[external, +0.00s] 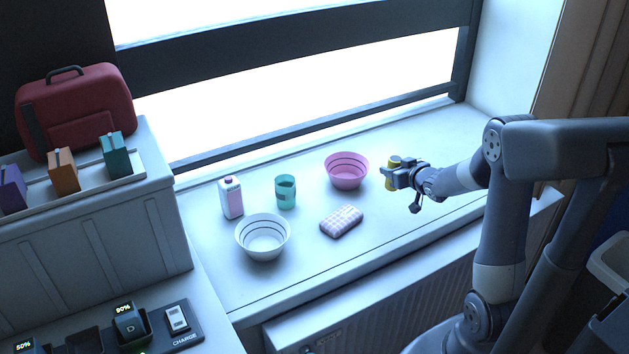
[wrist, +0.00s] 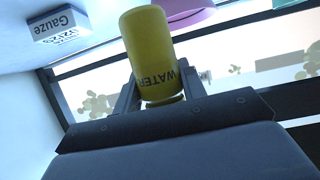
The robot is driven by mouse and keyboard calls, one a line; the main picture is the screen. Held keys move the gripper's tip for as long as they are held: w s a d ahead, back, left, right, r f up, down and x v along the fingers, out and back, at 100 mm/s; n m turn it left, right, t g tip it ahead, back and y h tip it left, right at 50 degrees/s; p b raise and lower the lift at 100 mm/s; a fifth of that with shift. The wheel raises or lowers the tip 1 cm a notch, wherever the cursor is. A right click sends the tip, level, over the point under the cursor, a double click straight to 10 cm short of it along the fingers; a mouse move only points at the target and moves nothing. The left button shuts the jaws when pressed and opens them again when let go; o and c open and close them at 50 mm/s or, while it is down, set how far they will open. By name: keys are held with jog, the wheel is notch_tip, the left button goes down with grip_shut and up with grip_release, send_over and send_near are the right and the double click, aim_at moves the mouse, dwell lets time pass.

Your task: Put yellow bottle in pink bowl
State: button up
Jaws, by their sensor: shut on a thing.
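The yellow bottle (wrist: 150,50), marked WATER, is between the fingers of my gripper (wrist: 155,95) in the wrist view. My gripper (external: 393,177) is shut on it, and the bottle (external: 393,162) shows partly behind the fingers in the external view. The pink bowl (external: 347,179) stands on the white sill, just left of my gripper, with dark rings inside; it looks empty. A pink rim, likely the bowl (wrist: 183,17), shows beside the bottle at the top of the wrist view. I cannot tell how high the bottle is above the sill.
A Gauze box (wrist: 60,24) shows in the wrist view. The window frame (external: 300,130) runs behind.

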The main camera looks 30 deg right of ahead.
jog(key=w+a+r+n+y+p, duration=0.2)
jog(key=w+y+p, duration=0.1)
jog(key=w, duration=0.4)
jog(key=w+a+r+n+y+p, duration=0.2)
jog(key=w+p, duration=0.2)
jog(key=w, duration=0.4)
notch_tip(320, 180, down, 10)
jog(key=shift+r+b, duration=0.1)
jog(key=shift+b, duration=0.5)
jog(key=shift+f+b, duration=0.4)
jog(key=shift+f, duration=0.15)
jog(key=o, duration=1.1)
jog(key=shift+r, duration=0.15)
